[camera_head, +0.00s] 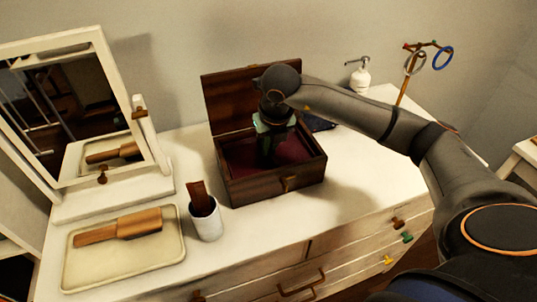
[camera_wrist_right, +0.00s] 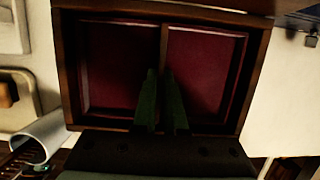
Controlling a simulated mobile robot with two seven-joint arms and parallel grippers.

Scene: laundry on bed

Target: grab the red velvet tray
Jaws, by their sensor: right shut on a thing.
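The red velvet tray (camera_head: 240,157) lies inside an open dark wooden box (camera_head: 260,188) on the white dresser. In the right wrist view the tray (camera_wrist_right: 112,62) shows two dark red compartments with a wooden divider (camera_wrist_right: 164,45) between them. My right gripper (camera_head: 267,153) reaches down into the box from above. In the right wrist view its two fingers (camera_wrist_right: 161,75) stand close on either side of the divider, shut on it. The fingers hide part of the divider. My left gripper is not in view.
The box lid (camera_head: 235,98) stands open behind. A white cup (camera_head: 206,220) with a brown item stands left of the box. A cream tray (camera_head: 80,268) with a wooden brush (camera_head: 120,227) and a mirror are further left. A soap dispenser (camera_head: 360,78) and ring stand (camera_head: 405,80) stand behind right.

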